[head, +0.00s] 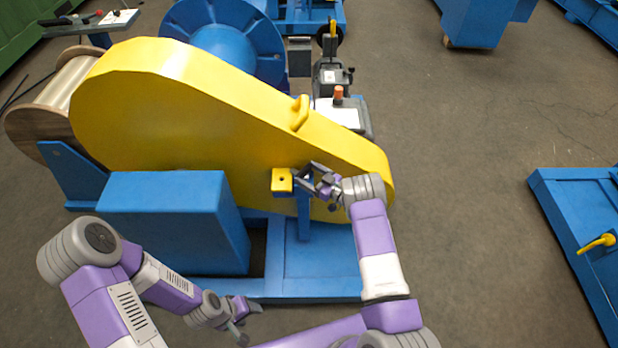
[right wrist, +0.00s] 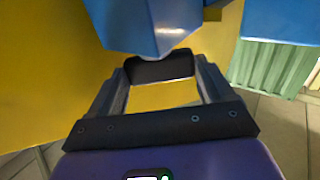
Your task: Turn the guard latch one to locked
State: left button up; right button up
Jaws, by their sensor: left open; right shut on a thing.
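The large yellow chain guard (head: 200,110) stands closed over the drive. A yellow block (head: 282,181) with a dark hole sits by the top of a blue post (head: 304,215) at the guard's near side. My right gripper (head: 308,177) is just right of this block, shut on a small part that I take to be guard latch one. My fingers mostly hide that part, so its turn angle cannot be told. In the right wrist view, a dark piece (right wrist: 160,68) lies between my fingers, below a blue part (right wrist: 150,25). My left gripper (head: 243,315) is open and empty, low in front of the blue base.
A blue box (head: 170,215) stands in front of the guard, left of the post. A yellow handle (head: 300,112) rises from the guard's top edge. A blue frame with a yellow lever (head: 597,243) stands at the right. The floor between is clear.

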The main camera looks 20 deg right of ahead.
dwell(0.4)
jog(key=o, duration=0.9)
jog(key=shift+o, duration=0.2)
